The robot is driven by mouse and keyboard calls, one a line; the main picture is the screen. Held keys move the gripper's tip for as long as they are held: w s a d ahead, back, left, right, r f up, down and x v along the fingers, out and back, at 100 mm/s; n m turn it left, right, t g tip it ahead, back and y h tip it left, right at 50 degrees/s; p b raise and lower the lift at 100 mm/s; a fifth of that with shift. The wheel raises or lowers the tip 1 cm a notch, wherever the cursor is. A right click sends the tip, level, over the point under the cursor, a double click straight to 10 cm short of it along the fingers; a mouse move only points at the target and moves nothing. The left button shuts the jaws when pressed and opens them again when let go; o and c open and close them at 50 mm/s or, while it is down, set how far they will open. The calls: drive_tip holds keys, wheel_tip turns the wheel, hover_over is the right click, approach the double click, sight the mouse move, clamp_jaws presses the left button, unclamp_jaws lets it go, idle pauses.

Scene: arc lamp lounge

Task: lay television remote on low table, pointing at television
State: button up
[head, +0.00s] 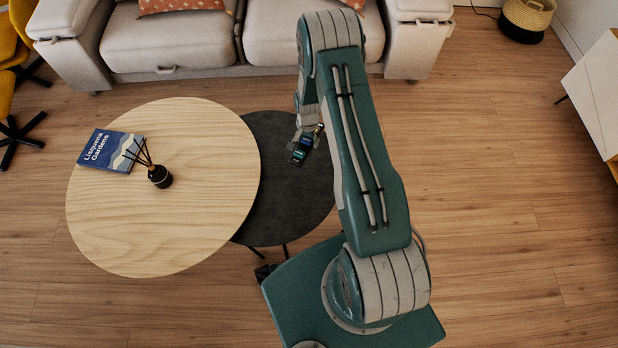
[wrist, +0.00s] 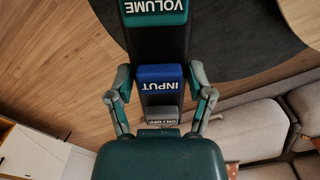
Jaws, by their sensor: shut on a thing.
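The television remote is a black bar with large keys marked VOLUME, INPUT and ON/OFF in the wrist view (wrist: 149,48); it shows small in the head view (head: 301,149). My gripper (head: 308,130) is shut on it, with one finger at each side near the blue INPUT key in the wrist view (wrist: 160,84). The remote is over the round dark table (head: 285,190); I cannot tell whether it touches the top. The light wooden round table (head: 190,215) overlaps the dark one on the left. No television is in view.
A blue book (head: 108,150) and a dark reed diffuser (head: 160,176) stand on the wooden table. A grey sofa (head: 190,55) is behind the tables. A white cabinet (head: 598,95) is at the right edge, a basket (head: 526,18) at the back right. The floor between is clear.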

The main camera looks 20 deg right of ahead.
drive_tip(key=d+f+m, duration=0.7)
drive_tip(key=d+m, duration=0.6)
drive_tip(key=m, duration=0.1)
hover_over(308, 178)
drive_tip(key=d, duration=0.2)
drive_tip(key=f, duration=0.8)
drive_tip(key=shift+a+f, duration=0.25)
drive_tip(key=shift+s+a+f, duration=0.1)
drive_tip(key=shift+a+f, duration=0.15)
drive_tip(key=shift+f, duration=0.5)
drive_tip(key=shift+w+a+f, duration=0.1)
drive_tip(key=shift+a+f, duration=0.15)
drive_tip(key=shift+f, duration=0.45)
drive_tip(key=shift+s+a+f, duration=0.1)
drive_tip(key=shift+a+f, duration=0.15)
drive_tip(key=shift+f, duration=0.5)
drive_tip(key=shift+d, duration=0.1)
drive_tip(key=o, duration=1.2)
drive_tip(key=shift+o, duration=0.2)
